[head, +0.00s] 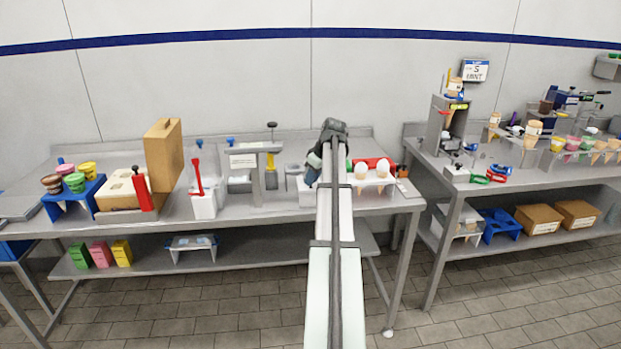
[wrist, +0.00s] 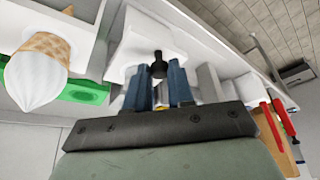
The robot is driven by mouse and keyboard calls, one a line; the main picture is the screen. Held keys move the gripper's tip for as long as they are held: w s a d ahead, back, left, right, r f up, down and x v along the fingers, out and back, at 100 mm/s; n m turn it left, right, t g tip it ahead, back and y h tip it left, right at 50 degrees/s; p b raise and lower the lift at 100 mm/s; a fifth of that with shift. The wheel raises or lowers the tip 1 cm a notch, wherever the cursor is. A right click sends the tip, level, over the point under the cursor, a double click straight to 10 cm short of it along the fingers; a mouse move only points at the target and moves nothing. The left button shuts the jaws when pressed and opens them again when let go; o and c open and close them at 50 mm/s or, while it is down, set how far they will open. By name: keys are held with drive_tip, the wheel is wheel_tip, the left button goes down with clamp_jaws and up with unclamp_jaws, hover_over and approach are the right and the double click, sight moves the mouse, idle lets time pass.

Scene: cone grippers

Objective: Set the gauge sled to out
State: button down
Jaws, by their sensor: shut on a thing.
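My gripper (wrist: 159,72) has its two blue fingers on either side of a small black knob (wrist: 158,60) and is shut on it. The knob stands on a white block (wrist: 150,38), which appears to be the gauge sled; its markings cannot be read. In the head view my gripper (head: 312,177) reaches down at the right part of the middle table, beside the white cone holder. My arm and gripper hide most of the sled there.
An ice cream cone (wrist: 40,70) stands close beside my gripper in the wrist view, with a green part (wrist: 85,92) near it. A grey press (head: 256,165) stands left of my gripper on the table (head: 270,212). A red-handled tool (head: 197,178) stands farther left.

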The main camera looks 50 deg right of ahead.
drive_tip(key=shift+s+d, duration=0.2)
drive_tip(key=c, duration=1.3)
unclamp_jaws()
drive_tip(key=shift+c, duration=0.2)
drive_tip(key=o, duration=0.4)
drive_tip(key=shift+c, duration=0.2)
drive_tip(key=shift+r, duration=0.1)
drive_tip(key=v, duration=1.3)
drive_tip(key=shift+r, duration=0.3)
